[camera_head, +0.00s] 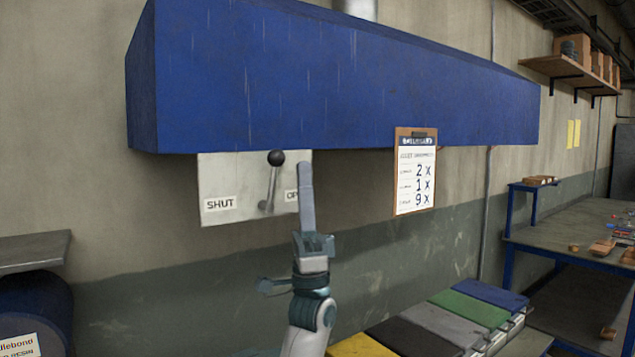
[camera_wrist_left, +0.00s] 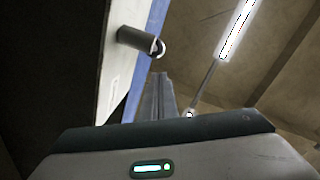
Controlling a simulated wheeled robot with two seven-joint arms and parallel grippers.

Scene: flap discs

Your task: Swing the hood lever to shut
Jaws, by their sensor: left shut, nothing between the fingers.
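The hood lever (camera_head: 271,185) has a black ball knob and a metal rod. It stands nearly upright on a pale plate (camera_head: 240,165) under the blue hood (camera_head: 330,85), leaning slightly right at the top. The plate reads SHUT at left and OP at right, the rest of that word hidden behind my gripper. My left gripper (camera_head: 305,170) is shut and empty, pointing up just right of the lever. In the left wrist view, the closed fingers (camera_wrist_left: 160,95) point up, below and right of a dark cylindrical knob (camera_wrist_left: 138,40). I cannot tell whether they touch the lever. My right gripper is not in view.
A clipboard (camera_head: 415,172) with handwritten numbers hangs right of the plate. Colored cases (camera_head: 440,322) lie at the lower right, beside a workbench (camera_head: 575,240) with small items. A blue drum (camera_head: 35,300) stands at the lower left.

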